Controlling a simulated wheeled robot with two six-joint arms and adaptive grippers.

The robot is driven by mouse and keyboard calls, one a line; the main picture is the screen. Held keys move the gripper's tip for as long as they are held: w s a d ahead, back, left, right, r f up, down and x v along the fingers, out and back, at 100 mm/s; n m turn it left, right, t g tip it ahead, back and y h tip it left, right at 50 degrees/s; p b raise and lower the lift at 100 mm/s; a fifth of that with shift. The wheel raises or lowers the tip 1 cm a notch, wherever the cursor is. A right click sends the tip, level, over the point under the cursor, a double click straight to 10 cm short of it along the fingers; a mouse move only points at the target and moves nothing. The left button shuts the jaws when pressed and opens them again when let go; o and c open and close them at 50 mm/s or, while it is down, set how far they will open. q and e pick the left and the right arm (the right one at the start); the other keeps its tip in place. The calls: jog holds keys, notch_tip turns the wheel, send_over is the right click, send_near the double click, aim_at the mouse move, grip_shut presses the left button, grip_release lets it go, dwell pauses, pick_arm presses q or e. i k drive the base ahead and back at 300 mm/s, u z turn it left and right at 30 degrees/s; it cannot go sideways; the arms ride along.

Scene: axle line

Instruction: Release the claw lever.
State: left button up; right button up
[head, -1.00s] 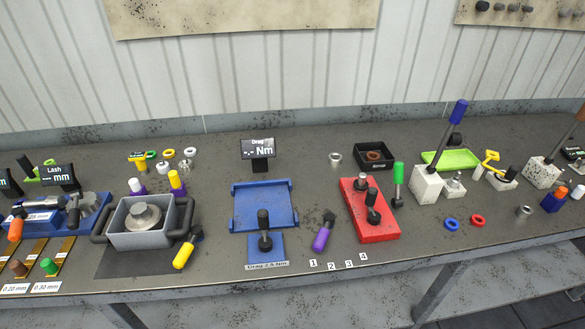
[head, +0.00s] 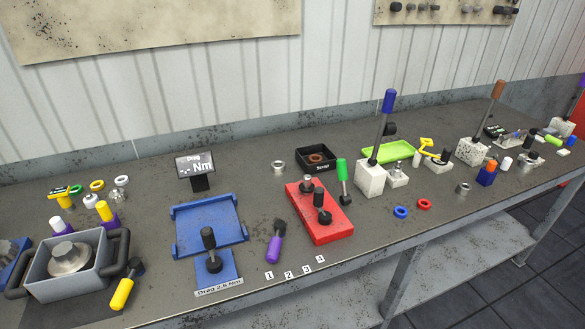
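Two tall levers stand on the bench. One has a blue grip (head: 389,101) and rises from a speckled white block (head: 371,178), leaning slightly right. The other has a brown-orange grip (head: 498,90) and rises from a second speckled block (head: 471,151) further right, also leaning right. I cannot tell which is the claw lever, and no claw is clear at this distance. Small metal fixtures (head: 398,175) sit beside the blocks. Neither of my grippers is in view.
A green tray (head: 376,153) lies behind the blue-gripped lever. A red block (head: 333,228), a blue cradle (head: 183,250) and a grey tub (head: 38,287) stand to the left. Blue (head: 401,212) and red (head: 424,204) rings lie in front.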

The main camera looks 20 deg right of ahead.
aim_at(341, 163)
jog(key=z, duration=0.55)
jog(key=k, duration=0.65)
jog(key=z, duration=0.9)
jog(key=i, duration=1.35)
jog(key=u, duration=0.35)
